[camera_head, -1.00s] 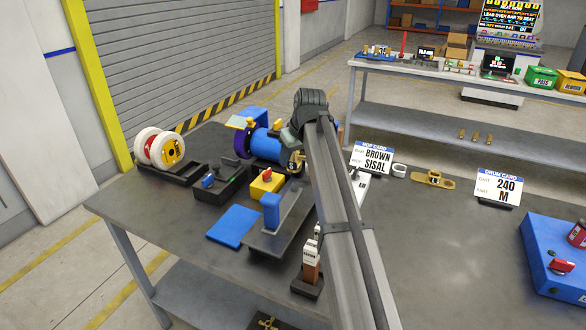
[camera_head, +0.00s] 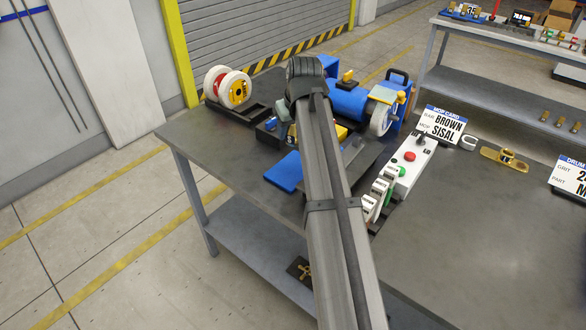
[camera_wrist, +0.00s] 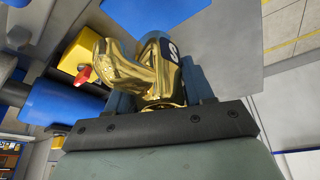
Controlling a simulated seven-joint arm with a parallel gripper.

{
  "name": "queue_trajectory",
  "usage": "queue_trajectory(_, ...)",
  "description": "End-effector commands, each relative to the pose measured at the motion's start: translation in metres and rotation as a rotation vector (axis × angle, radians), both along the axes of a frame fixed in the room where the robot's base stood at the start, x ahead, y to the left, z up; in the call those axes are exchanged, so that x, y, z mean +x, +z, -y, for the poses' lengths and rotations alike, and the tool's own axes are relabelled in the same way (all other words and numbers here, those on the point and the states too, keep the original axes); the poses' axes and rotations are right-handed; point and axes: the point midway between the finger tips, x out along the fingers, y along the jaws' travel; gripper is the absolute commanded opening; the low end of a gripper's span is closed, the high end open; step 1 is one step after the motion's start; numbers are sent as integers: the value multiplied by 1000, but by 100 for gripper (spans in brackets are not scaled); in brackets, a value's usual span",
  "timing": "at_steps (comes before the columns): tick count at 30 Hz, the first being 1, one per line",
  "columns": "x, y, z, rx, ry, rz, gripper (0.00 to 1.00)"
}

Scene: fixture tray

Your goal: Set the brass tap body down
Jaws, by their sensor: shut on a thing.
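My gripper (camera_wrist: 160,85) is shut on the shiny brass tap body (camera_wrist: 125,72), seen in the wrist view between its blue fingers. A dark tag with a white mark (camera_wrist: 173,50) shows beside the brass. The pad also shows in the head view (camera_head: 284,172), left of my arm. The gap below the tap body cannot be judged.
White reels (camera_head: 228,88) stand at the bench's far left corner. A blue machine with a wheel (camera_head: 383,112) stands right of my wrist. The bench's front right (camera_head: 460,235) is clear.

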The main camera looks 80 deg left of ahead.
Motion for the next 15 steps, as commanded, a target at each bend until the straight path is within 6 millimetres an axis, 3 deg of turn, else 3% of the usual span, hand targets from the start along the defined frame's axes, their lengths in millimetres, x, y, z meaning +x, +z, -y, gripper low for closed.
queue_trajectory(10,8,-1,2,18,-153,-26,0)
queue_trajectory(15,8,-16,3,17,-165,-31,0)
